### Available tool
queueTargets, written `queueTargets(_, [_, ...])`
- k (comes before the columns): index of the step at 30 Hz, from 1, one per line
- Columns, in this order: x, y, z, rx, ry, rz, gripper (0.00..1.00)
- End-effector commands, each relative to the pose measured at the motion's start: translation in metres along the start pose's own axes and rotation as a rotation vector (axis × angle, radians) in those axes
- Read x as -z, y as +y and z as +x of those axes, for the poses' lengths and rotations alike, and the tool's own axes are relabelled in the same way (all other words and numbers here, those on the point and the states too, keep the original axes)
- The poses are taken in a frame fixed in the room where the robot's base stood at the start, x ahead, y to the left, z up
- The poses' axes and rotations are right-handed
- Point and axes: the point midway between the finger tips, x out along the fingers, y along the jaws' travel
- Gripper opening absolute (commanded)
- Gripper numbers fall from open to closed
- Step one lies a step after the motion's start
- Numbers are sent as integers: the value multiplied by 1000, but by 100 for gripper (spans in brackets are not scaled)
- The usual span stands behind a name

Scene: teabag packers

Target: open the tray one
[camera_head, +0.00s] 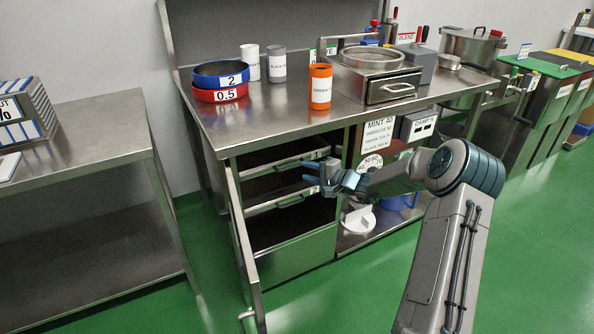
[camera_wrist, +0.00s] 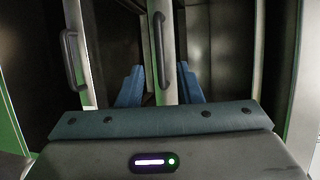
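Tray one (camera_head: 265,171) is the upper metal tray in the open cabinet, with a label "1" at its right end. Tray two (camera_head: 264,208) sits below it, labelled "2". Both look shut in the cabinet. My gripper (camera_head: 309,173) is in front of the trays at their right end, near tray one's height. In the wrist view my gripper (camera_wrist: 160,88) is open, its blue fingers apart on either side of a dark bar handle (camera_wrist: 158,45). Contact is not visible. Another handle (camera_wrist: 70,60) lies to the left. The wrist view shows no labels.
The cabinet door (camera_head: 245,235) stands open on the left. A lower shelf with a white object (camera_head: 358,218) is to the right. Green floor is clear in front.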

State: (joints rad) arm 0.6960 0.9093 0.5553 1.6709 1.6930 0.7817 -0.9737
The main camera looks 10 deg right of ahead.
Motion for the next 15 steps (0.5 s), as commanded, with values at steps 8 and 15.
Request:
queueTargets(8, [0, 1, 45, 0, -1, -1, 32])
queueTargets(15, [0, 0, 55, 0, 0, 0, 32])
